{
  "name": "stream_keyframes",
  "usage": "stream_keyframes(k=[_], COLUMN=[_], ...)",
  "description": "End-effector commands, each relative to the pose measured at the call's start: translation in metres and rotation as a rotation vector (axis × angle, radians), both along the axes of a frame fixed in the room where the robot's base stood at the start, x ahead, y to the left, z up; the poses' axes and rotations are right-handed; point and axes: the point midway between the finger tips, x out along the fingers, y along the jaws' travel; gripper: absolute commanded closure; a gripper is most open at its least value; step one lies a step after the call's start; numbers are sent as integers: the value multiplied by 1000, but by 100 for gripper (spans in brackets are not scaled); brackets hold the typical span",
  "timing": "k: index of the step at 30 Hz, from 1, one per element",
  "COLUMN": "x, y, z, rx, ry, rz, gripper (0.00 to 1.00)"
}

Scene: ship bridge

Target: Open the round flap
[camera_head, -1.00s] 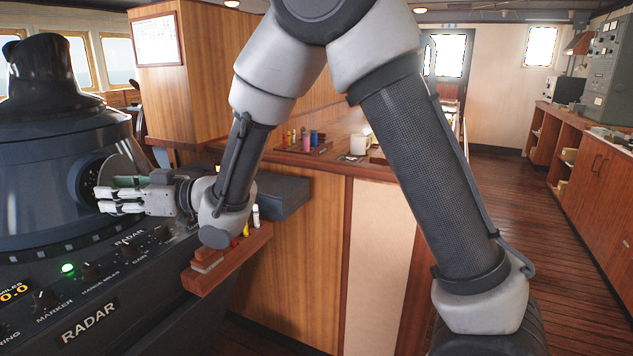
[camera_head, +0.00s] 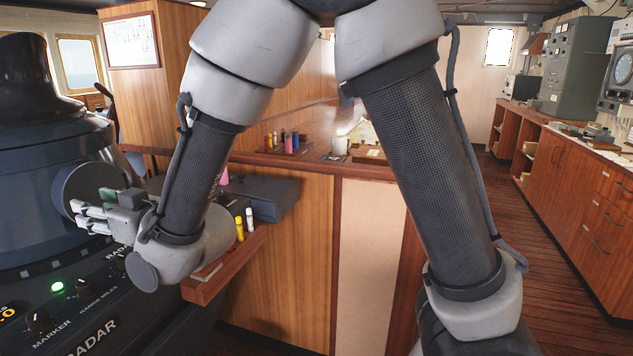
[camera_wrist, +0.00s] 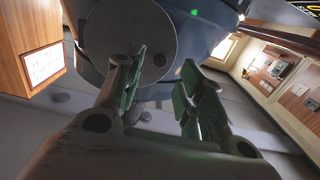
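The round flap (camera_head: 82,190) is a plain grey disc on the side of the dark radar housing (camera_head: 22,150), at the left of the head view. In the wrist view the flap (camera_wrist: 132,42) fills the upper middle, with a small round mark on its face. My gripper (camera_head: 78,216) is at the flap's lower edge in the head view. In the wrist view my gripper (camera_wrist: 162,75) has its green-padded fingers apart, with nothing visibly held. The left finger overlaps the flap; the right finger is beyond its right edge. Contact and how far the flap stands ajar cannot be told.
The radar console (camera_head: 75,318) with knobs and a lit green lamp lies below my gripper. A wooden ledge (camera_head: 225,270) with small bottles is to the right, before a wooden counter (camera_head: 285,235). The floor (camera_head: 545,265) at the right is clear.

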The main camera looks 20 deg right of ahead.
Motion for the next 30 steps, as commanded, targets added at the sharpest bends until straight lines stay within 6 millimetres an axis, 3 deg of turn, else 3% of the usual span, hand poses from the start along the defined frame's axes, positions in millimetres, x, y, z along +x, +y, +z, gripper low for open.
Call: stream_keyframes(k=[6, 18, 30], x=[-22, 18, 37], y=[-30, -93, -162], z=[1, 7, 10], rx=[-1, -99, -187], ry=[2, 125, 246], rz=[-3, -93, -179], gripper=[62, 62, 62])
